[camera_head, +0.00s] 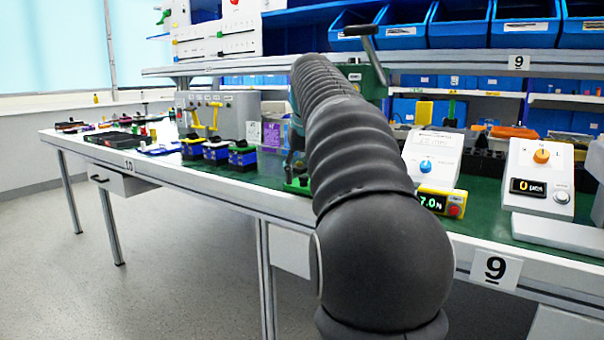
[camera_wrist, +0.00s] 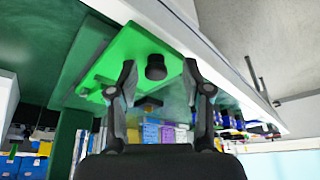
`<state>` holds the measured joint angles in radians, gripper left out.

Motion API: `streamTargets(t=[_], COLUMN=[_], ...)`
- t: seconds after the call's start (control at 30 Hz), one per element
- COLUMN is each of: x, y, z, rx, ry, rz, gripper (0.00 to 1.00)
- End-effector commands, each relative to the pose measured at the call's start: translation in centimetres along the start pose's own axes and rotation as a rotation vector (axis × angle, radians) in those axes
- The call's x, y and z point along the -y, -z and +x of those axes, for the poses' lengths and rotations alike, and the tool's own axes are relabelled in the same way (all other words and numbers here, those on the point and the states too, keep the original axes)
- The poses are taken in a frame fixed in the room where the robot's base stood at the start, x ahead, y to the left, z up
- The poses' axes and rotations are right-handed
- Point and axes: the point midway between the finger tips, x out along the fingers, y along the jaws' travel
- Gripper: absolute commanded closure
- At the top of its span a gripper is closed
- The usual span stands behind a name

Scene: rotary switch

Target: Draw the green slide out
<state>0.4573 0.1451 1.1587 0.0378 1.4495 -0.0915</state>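A bright green plate with a black round knob (camera_wrist: 155,67) on it fills the upper middle of the wrist view, which is tilted strongly; I take this green plate (camera_wrist: 128,45) to be the green slide. My gripper (camera_wrist: 160,76) is open, with one finger to each side of the knob in the picture. I cannot tell whether the fingers touch it; nothing is clamped. In the head view a small green part (camera_head: 298,184) shows at the bench beside my arm, which hides most of that spot and my gripper.
On the bench (camera_head: 235,184), blue and yellow switch boxes (camera_head: 215,151) stand left of my arm. A white dial box (camera_head: 432,158), a yellow display (camera_head: 440,201) and a white unit with an orange knob (camera_head: 540,178) stand right. Blue bins (camera_head: 460,24) line the shelf above.

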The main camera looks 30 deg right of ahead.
Motion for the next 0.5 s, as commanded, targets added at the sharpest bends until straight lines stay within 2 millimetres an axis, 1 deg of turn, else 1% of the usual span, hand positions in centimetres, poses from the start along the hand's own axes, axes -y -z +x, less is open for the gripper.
streamTargets(t=[0.27,0.37,0.5], x=[-0.1,-0.1,-0.1], y=[0.1,0.1,0.1], z=[-0.2,-1.0,-3.2], rx=[-0.002,-0.005,-0.005], ry=[-0.002,-0.002,-0.002], rz=[0.001,0.000,0.000], gripper=[0.51,0.51,0.51])
